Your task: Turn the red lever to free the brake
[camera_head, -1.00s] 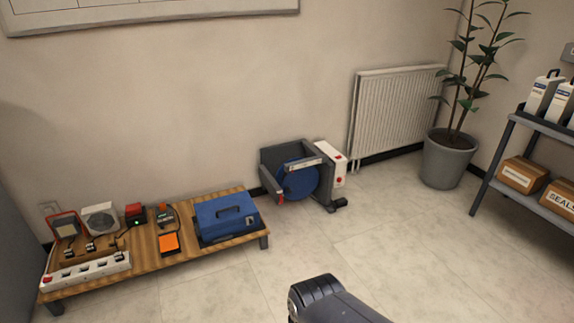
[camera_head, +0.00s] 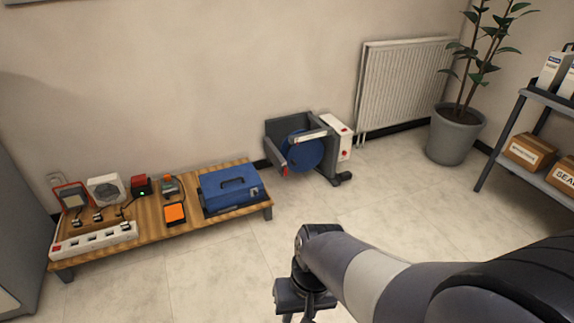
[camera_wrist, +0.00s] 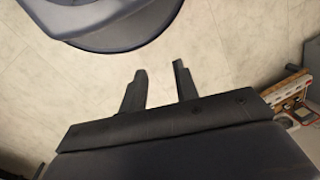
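A grey machine with a blue drum (camera_head: 303,151) stands on the floor by the wall in the head view. A small red lever (camera_head: 285,170) shows at its front left edge, pointing down. My gripper (camera_head: 303,304) is low in the head view, well in front of the machine and apart from it. In the wrist view my gripper (camera_wrist: 159,69) has its two fingers apart with only floor between them. The lever and drum do not show in the wrist view.
A low wooden table (camera_head: 150,231) at left holds a blue toolbox (camera_head: 230,189), a power strip (camera_head: 94,241) and small devices. A radiator (camera_head: 402,88), a potted plant (camera_head: 455,135) and a shelf (camera_head: 544,178) stand at right. The floor before the machine is clear.

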